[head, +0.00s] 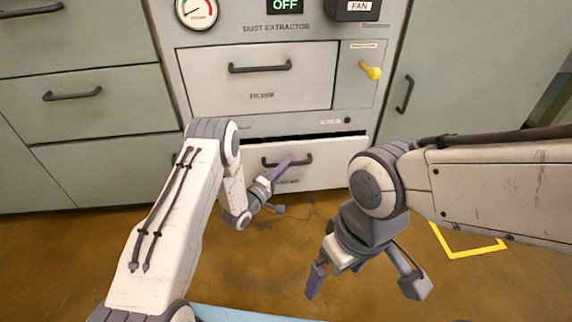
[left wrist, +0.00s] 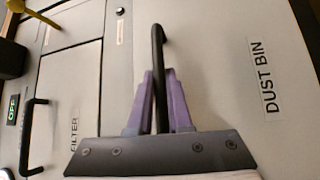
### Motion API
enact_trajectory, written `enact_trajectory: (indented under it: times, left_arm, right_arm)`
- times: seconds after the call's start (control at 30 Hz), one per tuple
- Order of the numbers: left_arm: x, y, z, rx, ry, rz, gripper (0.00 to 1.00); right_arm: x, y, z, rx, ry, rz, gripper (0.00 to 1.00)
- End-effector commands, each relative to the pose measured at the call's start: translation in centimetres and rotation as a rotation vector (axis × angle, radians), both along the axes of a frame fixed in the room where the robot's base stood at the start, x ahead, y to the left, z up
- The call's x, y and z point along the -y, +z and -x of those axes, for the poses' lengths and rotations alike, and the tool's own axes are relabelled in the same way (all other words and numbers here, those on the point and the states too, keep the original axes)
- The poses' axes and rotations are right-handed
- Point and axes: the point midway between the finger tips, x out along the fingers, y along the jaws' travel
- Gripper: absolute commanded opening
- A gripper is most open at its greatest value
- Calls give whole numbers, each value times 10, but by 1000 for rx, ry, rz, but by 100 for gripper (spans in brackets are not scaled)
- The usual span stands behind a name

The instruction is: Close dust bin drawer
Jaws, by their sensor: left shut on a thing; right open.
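The dust bin drawer (head: 325,163) is the low light-grey drawer at the bottom of the dust extractor. It stands a little out, with a dark gap along its top edge. Its label reads "DUST BIN" in the left wrist view (left wrist: 268,78). My left gripper (head: 282,168) is at its front; in the left wrist view the purple fingers (left wrist: 160,100) are shut around the black bar handle (left wrist: 158,45). My arm and gripper hide part of the drawer's left side. My right gripper (head: 364,284) is open and empty above the floor, right of the drawer.
Above is the closed filter drawer (head: 260,82), with a yellow lever (head: 371,72) to its right. Green cabinets (head: 100,110) flank the extractor. The brown floor (head: 300,225) in front is clear, with a yellow marking (head: 470,252) at right.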

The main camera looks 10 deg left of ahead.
Motion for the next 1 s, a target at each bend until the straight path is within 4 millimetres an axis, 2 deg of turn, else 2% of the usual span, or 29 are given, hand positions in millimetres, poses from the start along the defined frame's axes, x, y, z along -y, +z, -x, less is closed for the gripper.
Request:
enact_trajectory:
  times: [0.3,0.6,0.9,0.93,0.97,1.0]
  left_arm:
    - [-2,0,-1,0,4,1,0]
    - [-11,-2,-40,1,3,0,0]
    - [-13,0,-44,-1,8,-2,0]
    - [-13,0,-44,-1,8,-2,29]
    - [-13,0,-44,-1,8,-2,40]
    - [-13,-1,-44,-1,7,-2,47]
  right_arm:
    - [0,-1,0,0,0,0,100]
    - [0,-13,0,0,0,0,100]
    - [0,-12,0,0,0,0,100]
    - [0,-12,0,0,0,0,100]
    - [0,-12,0,0,0,0,100]
    - [0,-12,0,0,0,0,100]
